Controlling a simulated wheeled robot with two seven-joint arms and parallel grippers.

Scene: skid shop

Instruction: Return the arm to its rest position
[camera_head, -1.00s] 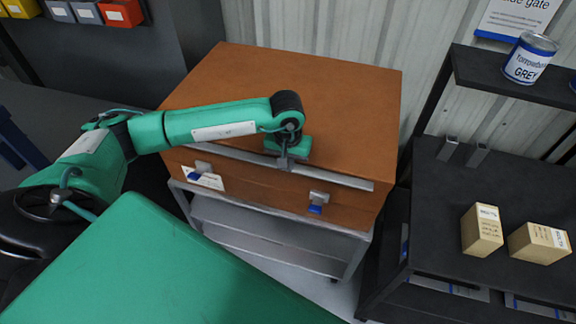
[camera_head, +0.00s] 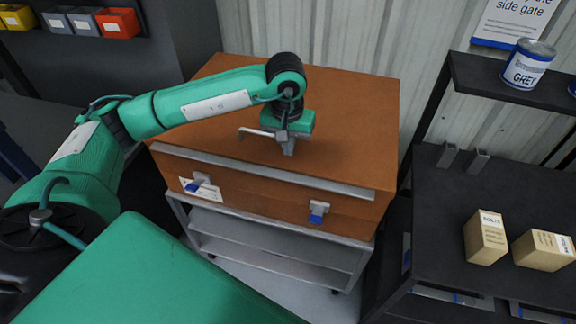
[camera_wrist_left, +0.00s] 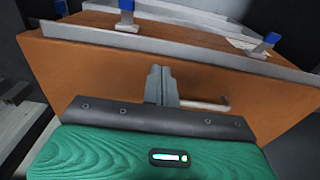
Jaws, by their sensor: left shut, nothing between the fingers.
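My left arm (camera_head: 200,100) reaches in from the left over a brown case (camera_head: 345,115). The case's lid is down. My left gripper (camera_head: 288,149) points down over the lid, behind its metal front strip (camera_head: 300,180). Its fingers are shut with nothing between them, as the left wrist view (camera_wrist_left: 161,82) also shows. A thin bent metal rod (camera_head: 254,131) shows beside the gripper; I cannot tell whether they touch. Two latches with blue tabs, a left one (camera_head: 198,184) and a right one (camera_head: 318,212), are on the case's front. My right gripper is not in view.
The case stands on a grey metal cart (camera_head: 275,245). A dark shelf unit (camera_head: 445,215) at right holds two small boxes (camera_head: 487,238) and a grey-labelled can (camera_head: 526,65). Colored bins (camera_head: 117,22) hang at the upper left. A corrugated wall is behind the case.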

